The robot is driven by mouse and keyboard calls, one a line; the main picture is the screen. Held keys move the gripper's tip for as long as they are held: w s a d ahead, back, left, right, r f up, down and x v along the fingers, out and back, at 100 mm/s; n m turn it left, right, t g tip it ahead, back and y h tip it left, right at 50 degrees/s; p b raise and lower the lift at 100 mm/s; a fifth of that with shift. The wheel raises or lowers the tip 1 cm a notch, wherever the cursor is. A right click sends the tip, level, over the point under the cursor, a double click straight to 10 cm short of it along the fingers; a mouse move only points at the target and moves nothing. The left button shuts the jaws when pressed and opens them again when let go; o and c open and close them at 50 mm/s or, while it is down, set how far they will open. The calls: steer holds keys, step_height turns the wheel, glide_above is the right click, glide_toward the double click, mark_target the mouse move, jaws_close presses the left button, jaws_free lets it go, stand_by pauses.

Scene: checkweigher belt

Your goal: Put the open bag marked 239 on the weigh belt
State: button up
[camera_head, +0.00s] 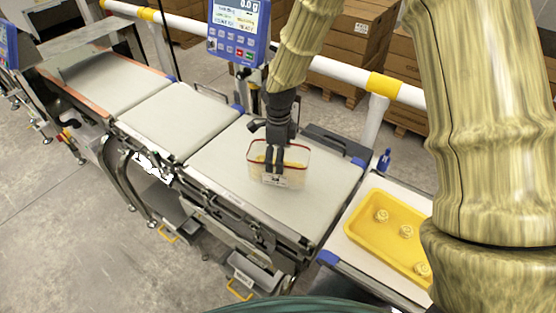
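A clear, open-topped bag (293,179) with a red rim and yellowish contents is at the right-hand belt section (315,212). It looks upright. A small pale label shows on its near side, too small to read. My gripper (274,168) points down at the bag, its two dark fingers close together and overlapping the bag's near side. Whether they pinch it is unclear. I cannot tell whether the bag rests on the belt or hangs just above it. The blue display (239,30) reads about 0.0 g.
A middle belt (180,120) and a far-left belt (108,82) are bare. A yellow tray (372,245) with several small pale round pieces is at right. A white and yellow rail (345,75) runs behind, with cartons (350,50) beyond. My arm crosses the upper right.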

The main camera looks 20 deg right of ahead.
steer(key=shift+f+p, duration=0.95)
steer(key=shift+f, duration=0.8)
steer(key=shift+f, duration=0.1)
steer(key=o, duration=1.3)
steer(key=shift+r+b, duration=2.1)
steer(key=shift+r, duration=4.05)
